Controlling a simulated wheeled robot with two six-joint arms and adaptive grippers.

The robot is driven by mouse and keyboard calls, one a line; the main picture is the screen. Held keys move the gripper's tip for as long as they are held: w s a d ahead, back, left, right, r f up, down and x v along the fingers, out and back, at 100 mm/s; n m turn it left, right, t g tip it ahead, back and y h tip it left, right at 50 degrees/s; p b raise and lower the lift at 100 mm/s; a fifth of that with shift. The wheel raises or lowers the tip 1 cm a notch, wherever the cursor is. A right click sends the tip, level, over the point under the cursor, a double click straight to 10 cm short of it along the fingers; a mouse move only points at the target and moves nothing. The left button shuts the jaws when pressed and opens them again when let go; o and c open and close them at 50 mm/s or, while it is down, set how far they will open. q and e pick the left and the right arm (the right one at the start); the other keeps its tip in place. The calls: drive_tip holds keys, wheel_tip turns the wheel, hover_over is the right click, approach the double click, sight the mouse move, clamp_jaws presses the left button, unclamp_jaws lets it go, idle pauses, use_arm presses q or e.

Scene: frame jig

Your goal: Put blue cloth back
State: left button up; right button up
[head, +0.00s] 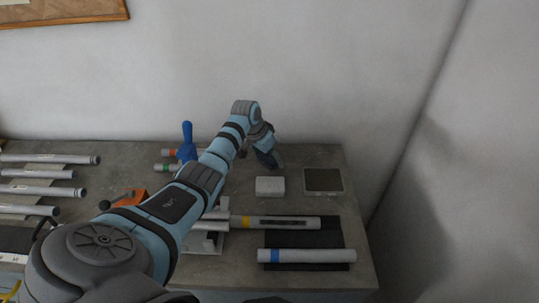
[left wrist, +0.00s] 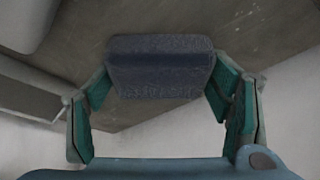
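The blue cloth (left wrist: 160,68) is a dark blue, folded, block-like piece. In the left wrist view it sits between my left gripper's green-padded fingers (left wrist: 160,90), whose tips meet its two sides. In the head view my left gripper (head: 265,152) is over the back of the bench, behind a white block (head: 270,186). The cloth (head: 268,160) shows there only as a small dark blue patch at the fingertips, partly hidden by the gripper. I cannot tell whether its underside touches the bench. My right gripper is not in view.
A grey-rimmed dark square tray (head: 323,180) lies right of the white block. Tubes with yellow (head: 290,222) and blue (head: 310,256) bands lie at the front right by a black mat (head: 305,239). A blue upright-handled tool (head: 187,143) stands left of my forearm. Several tubes lie far left.

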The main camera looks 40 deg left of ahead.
use_arm(q)
drive_tip(key=shift+o, duration=1.2)
drive_tip(key=shift+w, duration=0.2)
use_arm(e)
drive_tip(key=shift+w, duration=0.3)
use_arm(q)
drive_tip(key=shift+r, duration=0.1)
drive_tip(key=shift+r, duration=0.35)
drive_tip(key=p+v, duration=0.2)
drive_tip(key=v, duration=0.9)
drive_tip(key=shift+s+r, duration=0.2)
drive_tip(key=shift+r, duration=0.1)
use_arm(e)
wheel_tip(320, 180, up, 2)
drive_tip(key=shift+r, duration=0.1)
use_arm(q)
drive_tip(key=shift+w+d, duration=0.1)
